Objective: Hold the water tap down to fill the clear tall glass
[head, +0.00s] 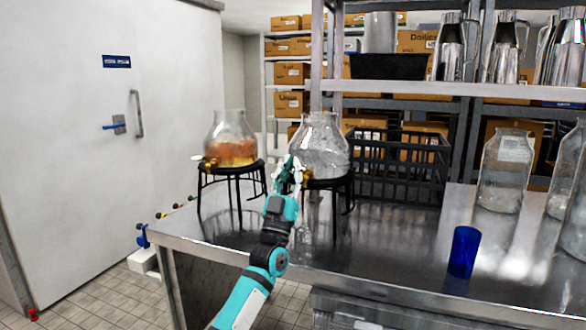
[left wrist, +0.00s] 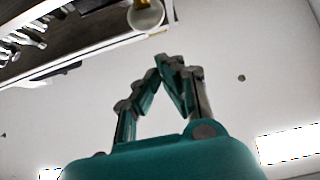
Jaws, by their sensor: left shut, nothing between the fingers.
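The water dispenser (head: 321,148), a clear jar, stands on a black stand near the table's left end. Its gold tap (head: 306,176) shows just right of my left gripper (head: 291,170). The gripper is shut and empty, raised in front of the jar, and hides part of the tap area. In the left wrist view, its fingertips (left wrist: 166,62) meet below a round pale end piece with gold behind it, probably the tap (left wrist: 146,15); a gap shows between them. I cannot make out the clear tall glass for certain; a faint clear shape shows below the tap. My right gripper is out of view.
A second dispenser (head: 231,142) with orange drink stands to the left. A blue glass (head: 463,252) and large clear jars (head: 502,171) stand on the right of the metal table (head: 390,255). A black crate (head: 400,172) sits behind. The table's middle is clear.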

